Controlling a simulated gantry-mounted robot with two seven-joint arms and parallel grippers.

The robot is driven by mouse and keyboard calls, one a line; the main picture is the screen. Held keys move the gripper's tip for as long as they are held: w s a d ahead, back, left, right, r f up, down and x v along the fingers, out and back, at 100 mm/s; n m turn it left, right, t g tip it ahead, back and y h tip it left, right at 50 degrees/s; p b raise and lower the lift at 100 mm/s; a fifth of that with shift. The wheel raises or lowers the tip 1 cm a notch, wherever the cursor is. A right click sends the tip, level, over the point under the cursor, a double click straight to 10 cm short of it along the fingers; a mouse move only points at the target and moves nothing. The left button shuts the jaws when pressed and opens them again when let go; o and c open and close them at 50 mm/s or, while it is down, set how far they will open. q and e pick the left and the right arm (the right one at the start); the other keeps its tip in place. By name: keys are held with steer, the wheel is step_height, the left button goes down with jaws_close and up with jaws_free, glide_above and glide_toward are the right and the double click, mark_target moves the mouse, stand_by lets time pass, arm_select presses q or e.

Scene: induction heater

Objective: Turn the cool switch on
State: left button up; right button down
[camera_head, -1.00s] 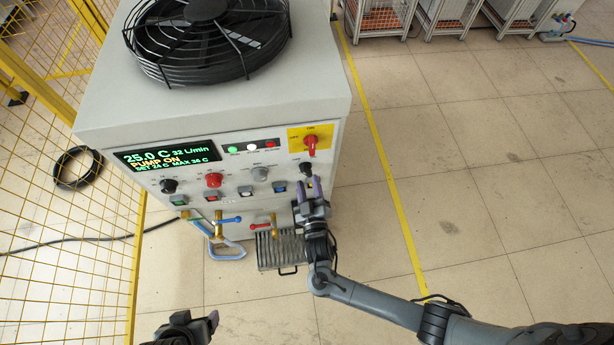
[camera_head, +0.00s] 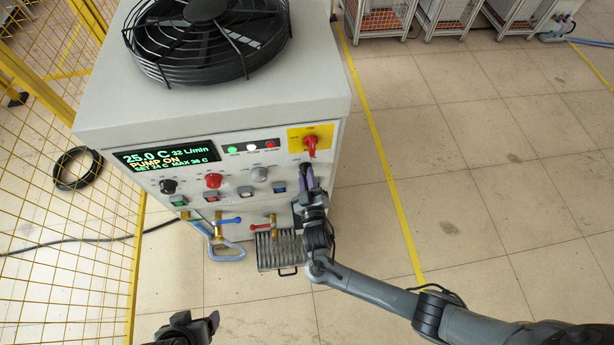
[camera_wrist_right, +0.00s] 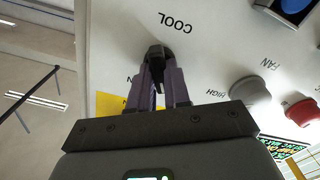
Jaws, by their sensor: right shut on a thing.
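The black cool switch knob (camera_wrist_right: 156,54) sits on the white panel beside the upside-down word COOL in the right wrist view. In the head view it is at the right of the front panel, below the red rotary switch (camera_head: 310,142), and mostly hidden by my fingers. My right gripper (camera_wrist_right: 160,82) has its two purple fingers on either side of the black knob and is shut on it; it also shows in the head view (camera_head: 309,178). My left gripper (camera_head: 205,324) is at the bottom edge of the head view, away from the machine, and its finger gap is unclear.
The machine's display (camera_head: 167,157) reads PUMP ON. Other knobs, such as the red one (camera_head: 213,181) and the grey one (camera_head: 260,174), are to the left. Valves with blue and red handles are below. A yellow mesh fence (camera_head: 60,220) stands left; open floor lies right.

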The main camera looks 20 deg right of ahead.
steer(key=shift+m, duration=0.3)
steer(key=shift+m+b, duration=1)
steer(key=shift+m, duration=2.6)
steer(key=shift+r, duration=0.1)
steer(key=c, duration=1.1)
jaws_free()
steer(key=shift+d, duration=0.1)
steer(key=shift+s, duration=0.15)
